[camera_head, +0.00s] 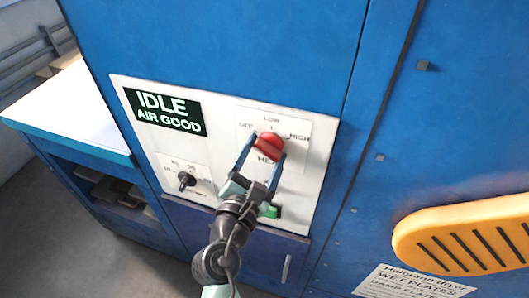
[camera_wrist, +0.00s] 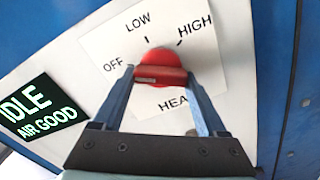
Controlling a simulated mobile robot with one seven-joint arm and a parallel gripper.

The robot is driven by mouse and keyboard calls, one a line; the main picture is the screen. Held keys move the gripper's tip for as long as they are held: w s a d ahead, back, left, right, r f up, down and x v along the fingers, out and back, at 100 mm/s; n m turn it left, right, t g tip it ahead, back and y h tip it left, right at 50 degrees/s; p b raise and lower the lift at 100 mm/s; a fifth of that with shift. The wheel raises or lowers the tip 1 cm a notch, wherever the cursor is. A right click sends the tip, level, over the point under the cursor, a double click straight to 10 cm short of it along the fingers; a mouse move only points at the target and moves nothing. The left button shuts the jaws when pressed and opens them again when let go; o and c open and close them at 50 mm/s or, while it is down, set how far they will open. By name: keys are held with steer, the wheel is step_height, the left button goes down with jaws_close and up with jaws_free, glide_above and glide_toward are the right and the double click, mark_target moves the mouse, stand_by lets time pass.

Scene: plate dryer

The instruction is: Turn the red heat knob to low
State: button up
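The red heat knob (camera_head: 269,146) sits on a white panel with the labels OFF, LOW and HIGH around it. In the wrist view the knob (camera_wrist: 160,76) has a raised bar lying about level across the picture, with OFF to its left, LOW above it and HIGH at upper right. My gripper (camera_head: 267,151) is at the knob. In the wrist view its two blue fingers (camera_wrist: 160,77) stand wide apart at the two ends of the bar. I see no clear gap there, but cannot tell whether they press on it.
A display (camera_head: 163,110) reads IDLE, AIR GOOD. A black dial (camera_head: 187,180) is at lower left of the panel, and a green part (camera_head: 271,211) is below the knob, near my wrist. A yellow slotted part (camera_head: 470,240) is at right. A white-topped bench (camera_head: 75,110) stands at left.

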steer(key=c, duration=0.7)
steer(key=shift+m, duration=0.3)
steer(key=m+b, duration=0.2)
steer(key=shift+f+m, duration=0.1)
steer(key=shift+m, duration=0.2)
steer(key=m+b, duration=0.2)
steer(key=m, duration=0.1)
steer(key=shift+a+m, duration=0.15)
steer(key=shift+m, duration=0.25)
steer(key=m+b, duration=0.2)
steer(key=m, duration=0.2)
steer(key=shift+r+m+b, duration=0.3)
steer(key=shift+b, duration=0.1)
steer(key=shift+r, duration=0.1)
